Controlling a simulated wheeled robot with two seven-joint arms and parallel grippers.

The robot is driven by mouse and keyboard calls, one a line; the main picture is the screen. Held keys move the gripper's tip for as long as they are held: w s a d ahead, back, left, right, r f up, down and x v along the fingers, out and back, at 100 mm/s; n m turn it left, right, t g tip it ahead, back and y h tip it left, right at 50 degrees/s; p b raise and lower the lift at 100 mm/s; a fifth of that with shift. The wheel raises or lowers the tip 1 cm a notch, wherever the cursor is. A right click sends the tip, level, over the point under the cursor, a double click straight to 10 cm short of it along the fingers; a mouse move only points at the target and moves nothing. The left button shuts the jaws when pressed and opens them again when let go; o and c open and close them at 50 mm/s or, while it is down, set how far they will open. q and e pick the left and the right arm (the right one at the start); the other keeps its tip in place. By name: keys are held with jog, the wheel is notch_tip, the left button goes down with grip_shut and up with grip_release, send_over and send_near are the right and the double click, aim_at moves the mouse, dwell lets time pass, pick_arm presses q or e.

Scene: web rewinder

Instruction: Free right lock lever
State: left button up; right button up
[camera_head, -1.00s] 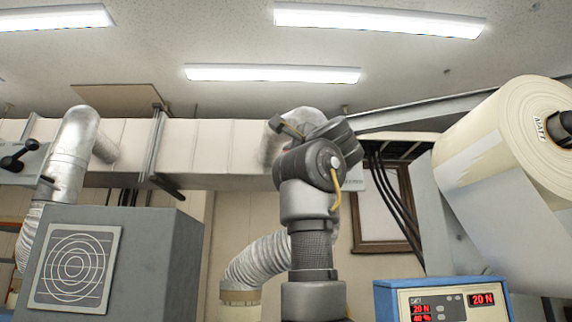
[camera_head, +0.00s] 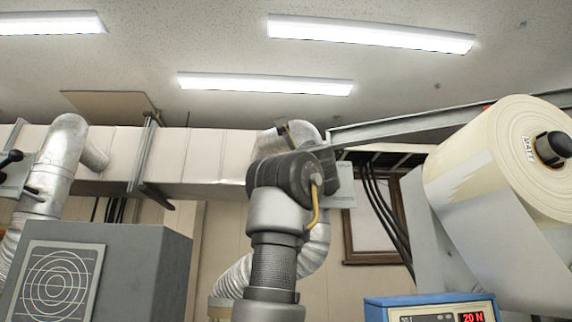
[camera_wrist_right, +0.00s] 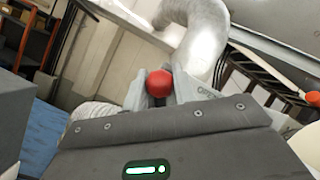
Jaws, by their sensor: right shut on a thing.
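A round red knob (camera_wrist_right: 159,83) shows in the right wrist view, between the grey fingers of my right gripper (camera_wrist_right: 158,92). The gripper is shut on it. The lever that the knob belongs to is hidden behind the gripper body. In the head view my right arm rises in the middle, and its wrist hides most of the gripper and the knob. My left gripper is in neither view.
A large cream web roll (camera_head: 462,165) on a black core is at the right, below a grey beam (camera_head: 410,124). A blue control box (camera_head: 380,311) is under it. A grey cabinet (camera_head: 130,265) and a silver duct pipe (camera_head: 62,150) stand at left.

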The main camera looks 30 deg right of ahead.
dwell(0.3)
jog(key=o, duration=1)
jog(key=shift+c, duration=0.2)
jog(key=shift+s+f+b, duration=0.2)
jog(key=shift+s+b, duration=0.05)
jog(key=shift+b, duration=0.05)
jog(key=b+v, duration=0.7)
jog(key=v, duration=0.3)
jog(key=shift+s+b, duration=0.15)
jog(key=shift+b, duration=0.15)
